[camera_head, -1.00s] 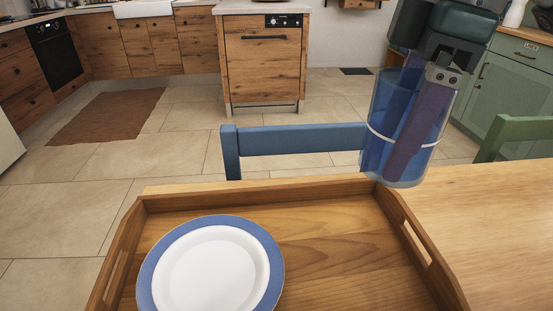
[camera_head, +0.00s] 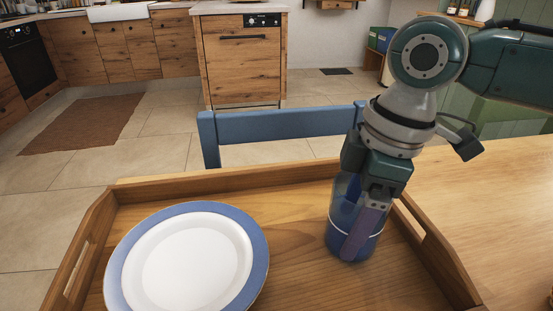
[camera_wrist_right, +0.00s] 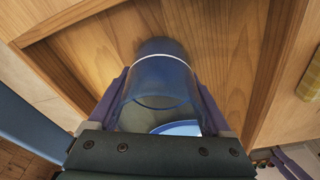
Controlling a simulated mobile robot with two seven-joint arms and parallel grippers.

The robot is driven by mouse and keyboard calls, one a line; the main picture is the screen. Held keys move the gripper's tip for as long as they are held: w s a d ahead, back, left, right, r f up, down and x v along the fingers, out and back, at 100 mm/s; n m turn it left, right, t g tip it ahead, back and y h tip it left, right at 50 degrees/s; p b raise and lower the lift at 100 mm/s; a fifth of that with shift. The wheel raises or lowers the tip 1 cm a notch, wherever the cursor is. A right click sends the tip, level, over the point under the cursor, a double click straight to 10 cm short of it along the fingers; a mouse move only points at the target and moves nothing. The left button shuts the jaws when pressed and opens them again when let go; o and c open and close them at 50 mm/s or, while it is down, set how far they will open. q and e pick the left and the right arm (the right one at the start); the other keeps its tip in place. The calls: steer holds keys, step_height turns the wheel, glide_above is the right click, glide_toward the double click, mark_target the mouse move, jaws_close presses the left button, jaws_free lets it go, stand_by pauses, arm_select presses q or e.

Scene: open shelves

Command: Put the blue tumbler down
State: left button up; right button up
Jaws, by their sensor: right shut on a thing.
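The blue tumbler (camera_head: 345,218) is see-through with a white band and stands upright at the right side of the wooden tray (camera_head: 290,205), right of the plate. My right gripper (camera_head: 362,232) reaches down from above and is shut on the tumbler, one finger showing across its front. In the right wrist view the tumbler (camera_wrist_right: 160,85) sits between the two fingers, over the tray's wood. I cannot tell whether its base touches the tray floor. My left gripper is not in view.
A white plate with a blue rim (camera_head: 190,262) lies on the tray's left part. The tray has raised walls and a right handle wall (camera_head: 425,245) close to the tumbler. A blue chair (camera_head: 285,125) stands behind the table (camera_head: 490,205).

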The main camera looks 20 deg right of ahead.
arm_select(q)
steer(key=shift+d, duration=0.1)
arm_select(e)
steer(key=o, duration=1.4)
arm_select(q)
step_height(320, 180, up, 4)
steer(key=p, duration=0.3)
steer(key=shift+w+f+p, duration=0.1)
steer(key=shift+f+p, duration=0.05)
steer(key=shift+p, duration=0.2)
arm_select(e)
steer(key=r, duration=0.4)
steer(key=d+r, duration=0.1)
steer(key=r, duration=0.3)
steer(key=s+r, duration=0.1)
steer(key=r, duration=0.3)
steer(key=shift+d, duration=0.25)
